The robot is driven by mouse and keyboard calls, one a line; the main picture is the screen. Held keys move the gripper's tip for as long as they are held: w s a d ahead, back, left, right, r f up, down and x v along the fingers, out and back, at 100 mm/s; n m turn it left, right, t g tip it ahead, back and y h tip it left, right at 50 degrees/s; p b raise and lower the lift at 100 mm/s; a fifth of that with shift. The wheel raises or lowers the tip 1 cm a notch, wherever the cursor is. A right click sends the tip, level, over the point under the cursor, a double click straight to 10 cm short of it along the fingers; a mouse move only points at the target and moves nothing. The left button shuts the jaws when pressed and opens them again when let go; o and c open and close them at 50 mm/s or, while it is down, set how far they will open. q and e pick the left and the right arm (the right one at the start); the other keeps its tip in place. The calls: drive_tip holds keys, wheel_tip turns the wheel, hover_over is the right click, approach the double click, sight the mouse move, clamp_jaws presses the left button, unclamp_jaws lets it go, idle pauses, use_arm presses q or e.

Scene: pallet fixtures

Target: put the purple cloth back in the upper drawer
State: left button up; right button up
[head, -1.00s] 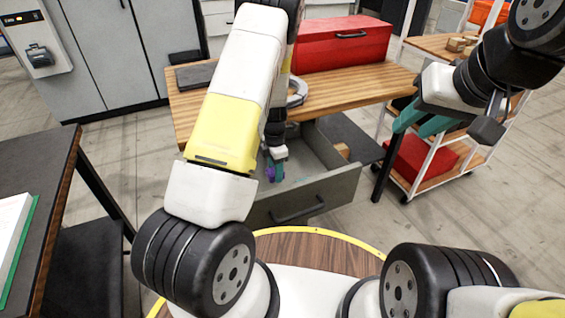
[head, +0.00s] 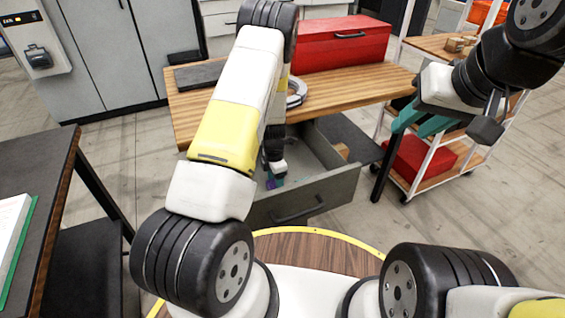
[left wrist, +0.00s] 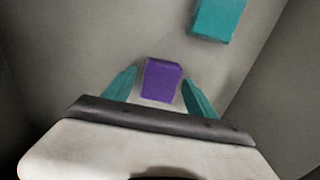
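The purple cloth (left wrist: 162,80) is a small purple block-like piece in the left wrist view, between the teal fingers of my left gripper (left wrist: 160,82). A narrow gap shows on its left side; its right side is close to the other finger. Whether it rests on the floor is hard to tell. In the head view my left gripper (head: 275,178) reaches down inside the open grey drawer (head: 305,197) under the wooden bench, with a speck of purple at its tips. My right gripper (head: 425,122) is open and empty, in the air right of the bench.
A teal block-like piece (left wrist: 219,18) lies in the drawer, apart from the gripper. A red toolbox (head: 340,45) and a grey coil (head: 296,92) are on the bench (head: 330,92). A white-framed cart (head: 440,165) stands to the right. A dark table (head: 50,165) is at left.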

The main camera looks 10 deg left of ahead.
use_arm(q)
drive_tip(key=shift+r, duration=0.15)
drive_tip(key=s+d+r+m+t+h, duration=0.1)
drive_tip(key=s+r+m, duration=0.25)
drive_tip(key=r, duration=0.85)
drive_tip(key=s+d+r+m+t+h, duration=0.15)
drive_tip(key=r+m, duration=0.25)
drive_tip(key=r, duration=0.7)
drive_tip(key=s+r+m, duration=0.3)
drive_tip(key=r+m, duration=0.1)
drive_tip(key=r, duration=0.8)
drive_tip(key=s+r+m+t, duration=0.2)
drive_tip(key=s+r+m, duration=0.3)
drive_tip(key=s+m, duration=0.2)
drive_tip(key=s+r+m+t, duration=0.1)
drive_tip(key=s+r+m, duration=0.4)
drive_tip(key=s, duration=0.5)
drive_tip(key=shift+a+m+t, duration=0.35)
drive_tip(key=shift+a+m, duration=0.1)
drive_tip(key=shift+m, duration=0.5)
drive_tip(key=shift+r, duration=0.1)
drive_tip(key=shift+c, duration=0.3)
